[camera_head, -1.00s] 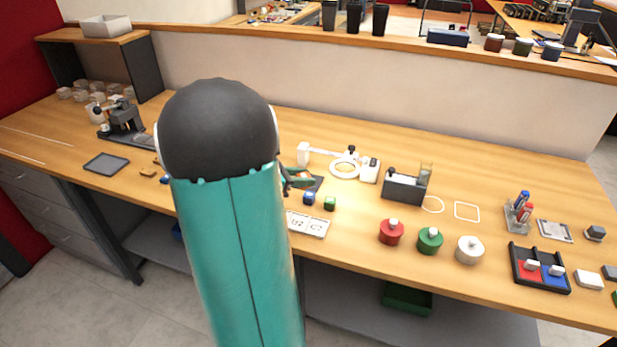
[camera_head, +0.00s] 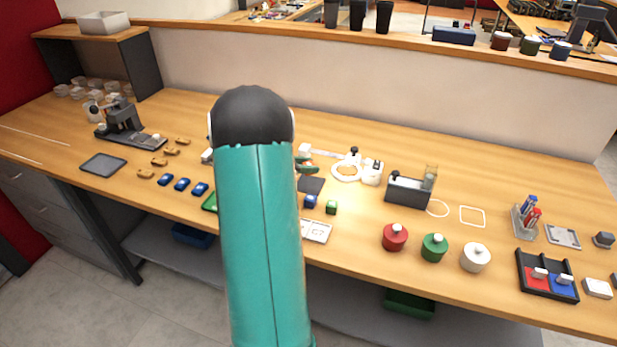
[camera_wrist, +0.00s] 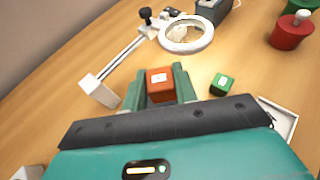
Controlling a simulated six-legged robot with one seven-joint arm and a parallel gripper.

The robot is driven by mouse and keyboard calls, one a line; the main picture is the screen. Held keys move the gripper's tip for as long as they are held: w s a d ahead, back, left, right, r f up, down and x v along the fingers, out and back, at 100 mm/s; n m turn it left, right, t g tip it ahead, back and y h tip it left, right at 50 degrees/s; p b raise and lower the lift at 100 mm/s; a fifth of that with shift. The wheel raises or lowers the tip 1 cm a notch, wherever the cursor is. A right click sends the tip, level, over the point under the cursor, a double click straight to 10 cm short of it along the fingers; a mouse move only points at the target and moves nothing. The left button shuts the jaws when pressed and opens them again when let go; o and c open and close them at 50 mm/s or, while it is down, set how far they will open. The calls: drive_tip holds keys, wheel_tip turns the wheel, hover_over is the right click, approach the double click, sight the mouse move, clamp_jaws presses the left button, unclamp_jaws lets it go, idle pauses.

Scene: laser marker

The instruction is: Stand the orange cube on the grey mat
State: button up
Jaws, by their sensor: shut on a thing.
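My gripper (camera_wrist: 160,83) is shut on the orange cube (camera_wrist: 161,85), which sits between its two green fingers in the wrist view. In the head view my gripper (camera_head: 306,165) shows just right of my arm, its fingers near the back edge of a flat dark grey square (camera_head: 311,185), which looks like the grey mat. That square is bare, with no cube standing on it. It cannot be made out in the wrist view, where my gripper's body covers much of the picture. The cube is hard to make out in the head view.
A blue cube (camera_head: 310,201) and a green cube (camera_head: 331,207) stand close in front of the square. A ring magnifier (camera_head: 346,171) is to the right, and a white panel (camera_head: 316,231) lies in front. A grey tray (camera_head: 103,164) lies far left.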

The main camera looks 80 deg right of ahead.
hover_over(309, 184)
wheel_tip(309, 184, down, 5)
drive_tip(key=shift+a+r, duration=0.15)
drive_tip(key=shift+f, duration=1.55)
drive_tip(key=o, duration=0.9)
drive_tip(key=shift+f, duration=0.1)
drive_tip(key=shift+o, duration=0.2)
